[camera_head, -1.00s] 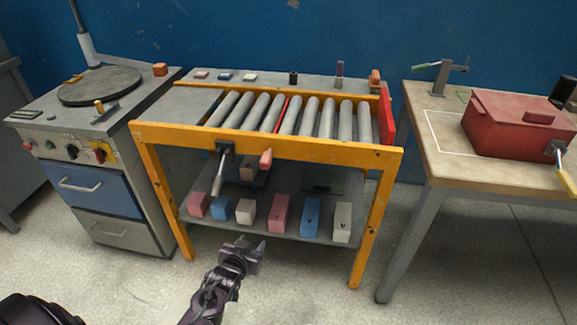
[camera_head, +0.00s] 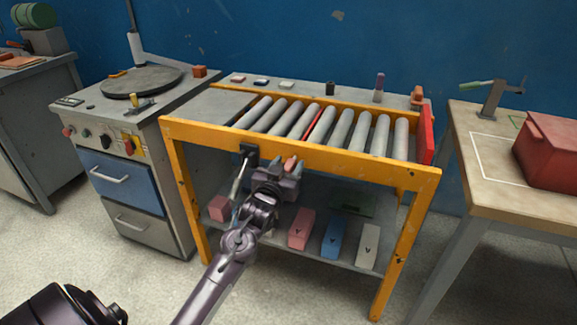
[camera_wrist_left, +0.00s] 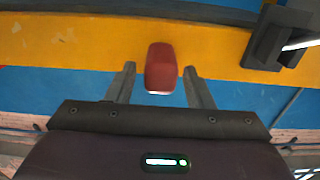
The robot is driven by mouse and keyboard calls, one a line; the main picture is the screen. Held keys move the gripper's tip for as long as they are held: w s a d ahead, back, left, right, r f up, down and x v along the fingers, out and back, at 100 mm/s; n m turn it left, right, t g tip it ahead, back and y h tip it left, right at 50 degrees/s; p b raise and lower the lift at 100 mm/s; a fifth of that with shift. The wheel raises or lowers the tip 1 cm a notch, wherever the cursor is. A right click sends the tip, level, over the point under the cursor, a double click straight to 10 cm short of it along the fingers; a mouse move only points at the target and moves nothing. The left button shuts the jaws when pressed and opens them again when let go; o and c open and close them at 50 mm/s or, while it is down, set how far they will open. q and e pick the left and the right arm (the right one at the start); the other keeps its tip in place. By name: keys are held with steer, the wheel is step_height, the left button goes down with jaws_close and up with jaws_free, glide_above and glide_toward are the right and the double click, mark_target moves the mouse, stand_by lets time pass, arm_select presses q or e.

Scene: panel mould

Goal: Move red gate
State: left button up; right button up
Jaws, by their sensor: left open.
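A thin red strip (camera_head: 316,123) stands between two rollers of the yellow-framed roller table (camera_head: 300,150). A red plate (camera_head: 427,138) closes the table's right end. A small red handle (camera_head: 291,162) sticks out from the front yellow rail; it also shows in the left wrist view (camera_wrist_left: 160,68). My left gripper (camera_head: 287,167) is in front of that rail. In the left wrist view its open fingers (camera_wrist_left: 160,72) are on either side of the red handle, with a gap at each side. My right gripper is not in view.
A black mount (camera_head: 248,151) with a metal lever hangs on the rail just left of my gripper; it is at the right in the wrist view. Coloured blocks (camera_head: 335,238) stand on the lower shelf. A stove-like cabinet (camera_head: 135,150) is left, a bench with a red box (camera_head: 550,150) right.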

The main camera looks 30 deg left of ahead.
arm_select(q)
steer(key=shift+w, duration=0.25)
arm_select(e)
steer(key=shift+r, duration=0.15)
arm_select(q)
jaws_close()
